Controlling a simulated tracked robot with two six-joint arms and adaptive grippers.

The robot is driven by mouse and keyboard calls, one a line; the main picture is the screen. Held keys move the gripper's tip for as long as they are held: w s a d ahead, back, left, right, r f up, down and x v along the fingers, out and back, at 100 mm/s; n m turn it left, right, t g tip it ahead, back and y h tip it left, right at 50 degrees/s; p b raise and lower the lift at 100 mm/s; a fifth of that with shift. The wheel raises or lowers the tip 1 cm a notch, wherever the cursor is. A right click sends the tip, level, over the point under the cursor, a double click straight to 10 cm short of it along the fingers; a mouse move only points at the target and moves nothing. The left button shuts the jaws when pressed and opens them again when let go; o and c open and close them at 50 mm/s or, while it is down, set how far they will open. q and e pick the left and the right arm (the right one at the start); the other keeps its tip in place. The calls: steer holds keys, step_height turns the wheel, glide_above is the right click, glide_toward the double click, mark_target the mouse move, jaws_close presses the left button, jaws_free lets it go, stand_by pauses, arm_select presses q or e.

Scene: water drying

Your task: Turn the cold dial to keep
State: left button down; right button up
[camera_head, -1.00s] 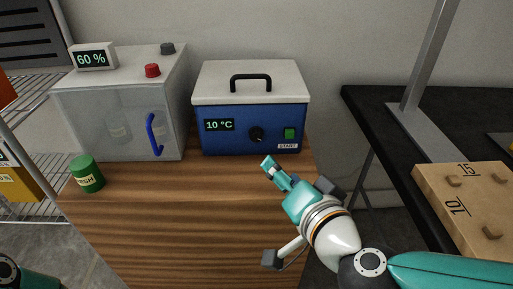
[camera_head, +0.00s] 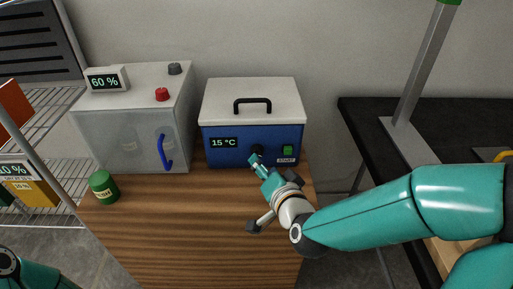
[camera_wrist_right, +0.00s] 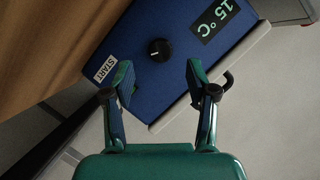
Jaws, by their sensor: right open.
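The cold dial is a round black knob (camera_wrist_right: 160,49) with a white mark, on the front of a blue box (camera_head: 222,160) with a white lid. Its display (camera_head: 224,142) reads 15 °C. In the head view the dial is mostly hidden by my right gripper (camera_head: 256,161), which is close in front of it. In the right wrist view the right gripper (camera_wrist_right: 159,77) is open and empty, with the dial just beyond and between its fingertips, not visibly gripped. My left gripper is out of view; only part of the left arm shows at lower left.
A green button (camera_head: 288,150) and START label sit right of the dial. A clear cabinet (camera_head: 110,140) with a 60 % display and a green jar (camera_head: 104,188) stand left on the wooden table (camera_head: 190,230). A black table (camera_head: 370,115) is at right.

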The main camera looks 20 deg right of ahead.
mark_target(257, 152)
steer(key=x, duration=0.5)
steer(key=shift+w, duration=0.2)
